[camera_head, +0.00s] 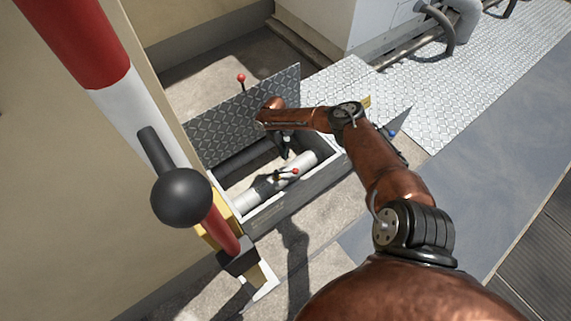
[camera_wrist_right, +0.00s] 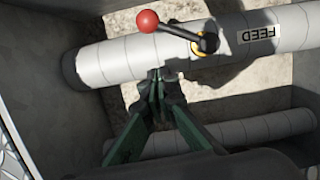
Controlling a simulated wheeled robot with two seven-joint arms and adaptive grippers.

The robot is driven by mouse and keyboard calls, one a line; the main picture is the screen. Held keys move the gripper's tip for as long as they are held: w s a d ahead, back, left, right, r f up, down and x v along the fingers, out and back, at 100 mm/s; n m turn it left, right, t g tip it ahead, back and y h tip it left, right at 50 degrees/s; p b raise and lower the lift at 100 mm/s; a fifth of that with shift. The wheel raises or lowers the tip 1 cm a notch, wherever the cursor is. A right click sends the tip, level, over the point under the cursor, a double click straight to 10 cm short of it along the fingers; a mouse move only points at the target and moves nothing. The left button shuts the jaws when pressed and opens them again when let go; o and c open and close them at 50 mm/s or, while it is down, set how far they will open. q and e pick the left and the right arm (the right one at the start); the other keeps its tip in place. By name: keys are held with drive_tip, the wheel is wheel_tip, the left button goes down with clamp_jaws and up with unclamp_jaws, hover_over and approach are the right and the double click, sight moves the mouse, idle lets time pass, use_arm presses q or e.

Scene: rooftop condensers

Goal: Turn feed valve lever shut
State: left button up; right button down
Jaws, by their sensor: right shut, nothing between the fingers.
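The feed valve lever is a dark bar with a red ball knob (camera_head: 295,171) on a pale pipe inside an open floor box. The right wrist view shows the lever (camera_wrist_right: 178,30) running from its red knob to a pivot with a brass-coloured part, at a slant to the pipe. A FEED label (camera_wrist_right: 259,34) is on the pipe, right of the pivot. My right gripper (camera_wrist_right: 158,76) is shut and empty, its tips by the pipe's near edge, below the lever; I cannot tell whether they touch the pipe. It also reaches into the box in the head view (camera_head: 286,152). My left gripper is not in view.
The box's tread-plate lid (camera_head: 245,118) stands open behind it. Box walls (camera_head: 310,190) surround the pipe, and a second pipe (camera_wrist_right: 230,132) runs alongside. Another red knob (camera_head: 241,77) and a blue knob (camera_head: 392,133) lie outside. A red-and-white post (camera_head: 135,105) stands at left.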

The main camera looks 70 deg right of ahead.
drive_tip(key=shift+s+a+f, duration=0.25)
drive_tip(key=shift+s+f, duration=0.1)
drive_tip(key=shift+s, duration=0.25)
drive_tip(key=shift+s+a+f, duration=0.25)
drive_tip(key=shift+s+f, duration=0.1)
drive_tip(key=shift+s, duration=0.25)
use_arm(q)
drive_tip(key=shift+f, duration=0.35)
use_arm(e)
drive_tip(key=shift+s+a+f, duration=0.2)
drive_tip(key=shift+s+a, duration=0.3)
drive_tip(key=shift+s, duration=0.15)
